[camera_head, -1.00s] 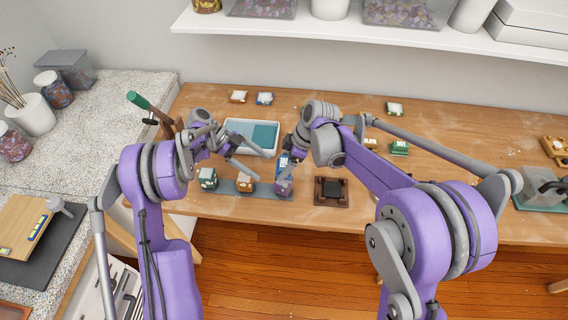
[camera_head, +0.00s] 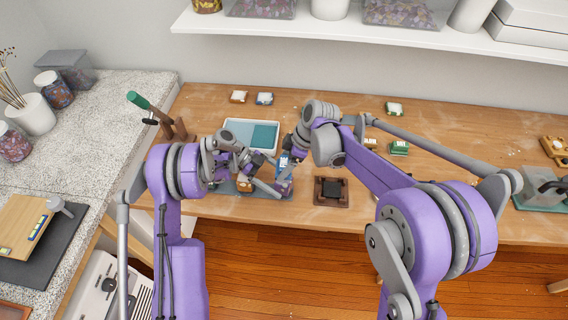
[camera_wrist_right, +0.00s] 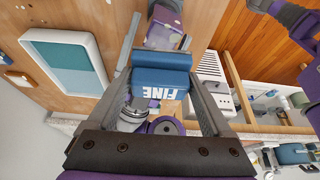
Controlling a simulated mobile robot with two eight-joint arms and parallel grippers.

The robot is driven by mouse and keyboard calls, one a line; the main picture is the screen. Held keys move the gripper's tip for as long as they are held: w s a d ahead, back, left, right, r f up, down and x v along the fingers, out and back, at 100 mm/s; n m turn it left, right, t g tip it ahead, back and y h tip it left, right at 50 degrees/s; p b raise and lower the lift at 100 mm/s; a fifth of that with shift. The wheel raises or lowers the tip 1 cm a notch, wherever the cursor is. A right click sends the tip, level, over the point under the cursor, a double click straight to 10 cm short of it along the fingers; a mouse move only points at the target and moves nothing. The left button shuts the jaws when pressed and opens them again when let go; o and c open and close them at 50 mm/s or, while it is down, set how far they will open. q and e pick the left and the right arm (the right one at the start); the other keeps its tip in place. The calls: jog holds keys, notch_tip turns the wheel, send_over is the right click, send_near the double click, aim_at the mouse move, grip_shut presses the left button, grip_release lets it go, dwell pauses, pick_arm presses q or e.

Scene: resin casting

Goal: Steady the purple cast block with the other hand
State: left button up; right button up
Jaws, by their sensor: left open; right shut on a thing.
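The purple cast block (camera_head: 285,186) stands at the right end of a grey mat on the bench's front part; it also shows in the right wrist view (camera_wrist_right: 163,34), beyond the sanding block. My right gripper (camera_wrist_right: 163,88) is shut on a blue sanding block marked FINE (camera_wrist_right: 161,80), which also shows in the head view (camera_head: 284,166). The sanding block is close to the purple block; I cannot tell whether they touch. My left gripper (camera_head: 276,188) is open, with its fingers at the purple block's left side. Its exact contact is hidden.
A white tray with a teal sheet (camera_head: 264,136) lies behind the arms. An orange block (camera_head: 244,187) stands on the mat, partly behind my left arm. A dark brown stand (camera_head: 332,200) is just right. Several small blocks lie further back.

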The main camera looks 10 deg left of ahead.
pick_arm(q)
jog(key=shift+s+d+f, duration=0.1)
jog(key=shift+d+f, duration=0.1)
jog(key=shift+d, duration=0.1)
jog(key=c, duration=1.4)
grip_shut()
dwell(0.6)
